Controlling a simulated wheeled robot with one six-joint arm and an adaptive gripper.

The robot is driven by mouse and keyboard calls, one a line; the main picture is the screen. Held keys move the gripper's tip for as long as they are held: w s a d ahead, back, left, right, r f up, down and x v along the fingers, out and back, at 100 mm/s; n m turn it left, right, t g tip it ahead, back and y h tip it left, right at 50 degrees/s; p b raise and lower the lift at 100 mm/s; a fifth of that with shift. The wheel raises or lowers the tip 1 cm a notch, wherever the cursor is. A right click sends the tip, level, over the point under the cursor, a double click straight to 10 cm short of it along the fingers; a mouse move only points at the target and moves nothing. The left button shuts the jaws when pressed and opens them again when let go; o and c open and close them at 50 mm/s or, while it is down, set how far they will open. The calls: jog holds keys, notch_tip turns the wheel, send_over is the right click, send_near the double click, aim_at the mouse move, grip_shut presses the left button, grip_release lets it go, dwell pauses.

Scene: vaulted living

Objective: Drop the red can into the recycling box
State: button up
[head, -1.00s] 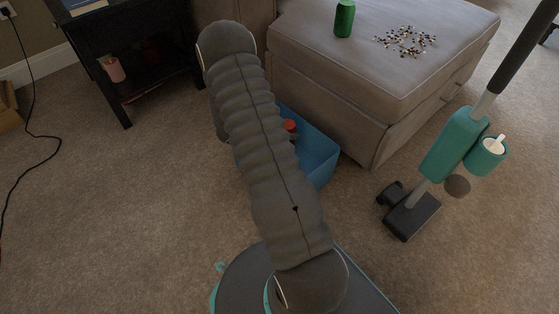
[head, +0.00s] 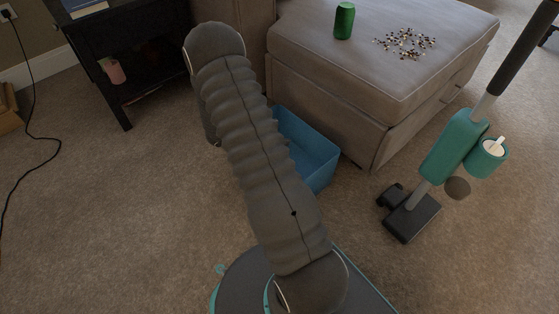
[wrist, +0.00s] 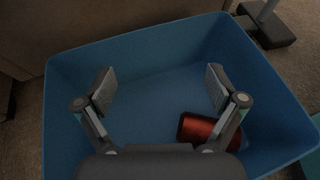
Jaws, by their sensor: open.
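The red can (wrist: 197,128) lies on its side on the floor of the blue recycling box, in the lower right part of the wrist view. My gripper's right finger and palm partly cover it. My gripper (wrist: 160,88) is open and empty above the box, its two fingers wide apart. The blue recycling box (wrist: 67,95) stands on the carpet; in the head view the box (head: 318,161) shows to the right of my arm, which hides part of it. The can and my gripper are hidden behind my arm in the head view.
A grey ottoman (head: 330,88) stands just behind the box, with a green can (head: 344,20) and small scattered bits (head: 405,43) on top. A teal vacuum cleaner (head: 450,150) stands to the right. A black side table (head: 125,112) is at the back left.

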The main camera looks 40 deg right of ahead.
jog(key=v, duration=0.8)
jog(key=shift+a, duration=0.25)
jog(key=shift+r, duration=0.15)
jog(key=shift+w, duration=0.1)
jog(key=s+a+r+m+g+y+p, duration=0.1)
jog(key=s+a+r+m+g+y, duration=0.1)
jog(key=s+a+m+y, duration=0.6)
jog(key=s+a+r+m+t+y+p, duration=0.1)
jog(key=s+a+r+m+t+p, duration=0.1)
jog(key=r, duration=1)
jog(key=s+a+r+m+t+y+p, duration=0.2)
jog(key=s+r, duration=0.6)
jog(key=r, duration=0.4)
jog(key=s+a+r+m+t+y+p, duration=0.2)
jog(key=s+a+r+t+p, duration=0.3)
jog(key=r, duration=0.8)
jog(key=s+a+m+t, duration=0.1)
jog(key=a, duration=0.2)
jog(key=shift+a+t+p, duration=0.3)
jog(key=shift+a+p, duration=0.05)
jog(key=shift+a, duration=0.05)
